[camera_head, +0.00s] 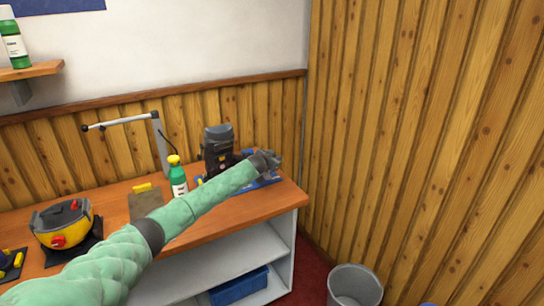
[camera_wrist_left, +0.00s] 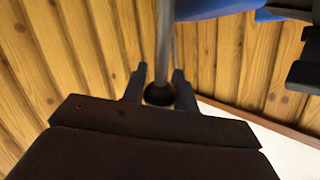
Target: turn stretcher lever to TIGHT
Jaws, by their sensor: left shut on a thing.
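My left arm, in a green sleeve, reaches across the bench in the head view. Its gripper (camera_head: 270,160) is at the bench's right end, over a blue base (camera_head: 268,182). In the left wrist view the gripper (camera_wrist_left: 159,88) has one finger on each side of a dark ball knob (camera_wrist_left: 158,95). The knob sits on the end of a grey metal rod (camera_wrist_left: 164,45), the lever, and the gripper is shut on it. A blue part (camera_wrist_left: 205,8) shows near the rod. No TIGHT marking is readable. My right gripper is in neither view.
A dark machine (camera_head: 218,150) and a green bottle (camera_head: 177,178) stand left of the gripper on the wooden bench (camera_head: 265,202). A yellow-and-grey pot (camera_head: 66,226) is further left. A lamp arm (camera_head: 160,145) rises behind. A wood-panelled wall (camera_head: 420,130) closes the right side.

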